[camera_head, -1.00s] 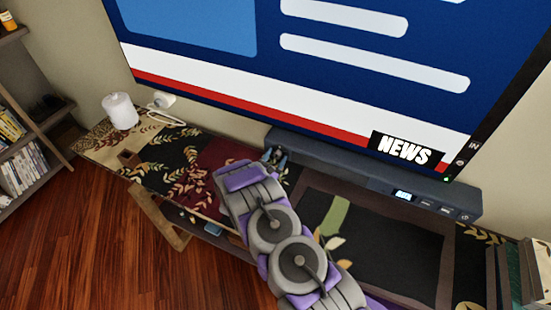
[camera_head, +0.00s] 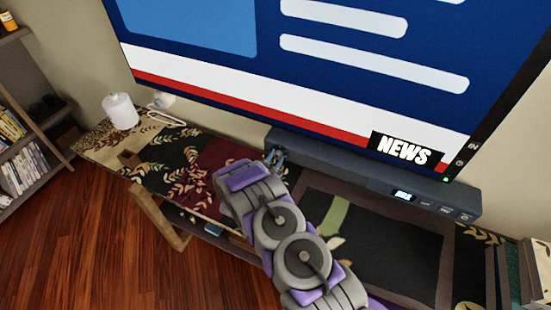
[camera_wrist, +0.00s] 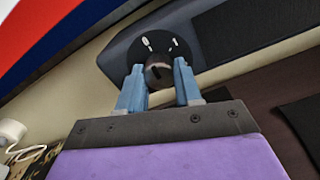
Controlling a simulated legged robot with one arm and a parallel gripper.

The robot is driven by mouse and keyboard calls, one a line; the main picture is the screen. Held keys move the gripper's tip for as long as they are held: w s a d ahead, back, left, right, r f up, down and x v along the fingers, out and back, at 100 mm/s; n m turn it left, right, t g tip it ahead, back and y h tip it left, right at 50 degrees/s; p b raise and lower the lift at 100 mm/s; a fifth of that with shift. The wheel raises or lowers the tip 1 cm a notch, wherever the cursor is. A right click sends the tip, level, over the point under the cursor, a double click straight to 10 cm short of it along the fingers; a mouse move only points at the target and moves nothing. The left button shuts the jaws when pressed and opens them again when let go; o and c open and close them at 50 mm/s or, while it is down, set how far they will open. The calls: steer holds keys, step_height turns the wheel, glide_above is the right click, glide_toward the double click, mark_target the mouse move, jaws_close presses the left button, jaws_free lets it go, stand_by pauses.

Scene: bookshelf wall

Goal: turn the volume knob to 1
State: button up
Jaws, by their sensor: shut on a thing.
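The volume knob (camera_wrist: 158,74) is a small dark round knob on a black dial plate (camera_wrist: 160,48) at the end of the soundbar (camera_wrist: 118,58). The plate carries a white 0 on the left and a white 1 on the right, each with a small tick. The knob's dark mark is too small to read against them. My gripper (camera_wrist: 159,78) has its blue fingers on both sides of the knob, shut on it. In the head view my gripper (camera_head: 275,156) is at the soundbar's left end, and the knob is hidden there.
A large TV (camera_head: 320,95) hangs just above the soundbar, which has a small lit display (camera_head: 403,195) at its right. The patterned low table (camera_head: 180,160) lies below. A white cylinder (camera_head: 119,111) stands at its left end. Books (camera_head: 530,270) are at the right edge.

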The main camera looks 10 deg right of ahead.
steer(key=m, duration=0.5)
steer(key=shift+b, duration=0.3)
steer(key=m+b, duration=0.1)
steer(key=m, duration=0.2)
steer(key=shift+w+b, duration=0.1)
steer(key=shift+b, duration=0.25)
steer(key=shift+m+b, duration=0.75)
steer(key=shift+m, duration=0.75)
steer(key=o, duration=1)
steer(key=shift+o, duration=0.2)
steer(key=p+v, duration=0.4)
steer(key=v, duration=1.3)
steer(key=shift+s, duration=0.2)
